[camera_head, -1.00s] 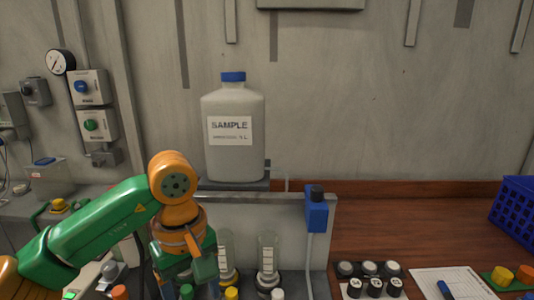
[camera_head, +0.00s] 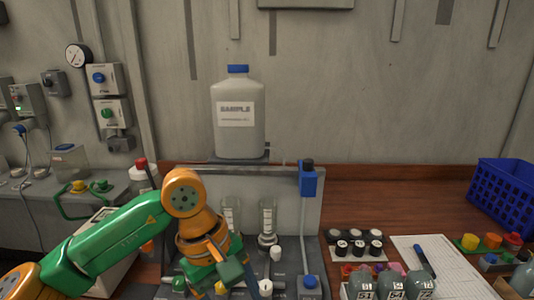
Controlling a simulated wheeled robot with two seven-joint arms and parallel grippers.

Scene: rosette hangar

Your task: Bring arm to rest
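My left arm, green and orange, comes in from the lower left of the head view. Its gripper (camera_head: 232,274) points down in front of the grey bench stand, low in the picture. The fingers are small and partly hidden by the wrist, so I cannot tell if they are open or shut, or if they hold anything. My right arm and gripper are not in view.
A white sample bottle (camera_head: 238,118) with a blue cap stands on the grey stand (camera_head: 285,185) behind the arm. Black-and-white vials (camera_head: 358,247), labelled bottles (camera_head: 390,286), a paper sheet (camera_head: 450,262) and a blue basket (camera_head: 503,195) are at right.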

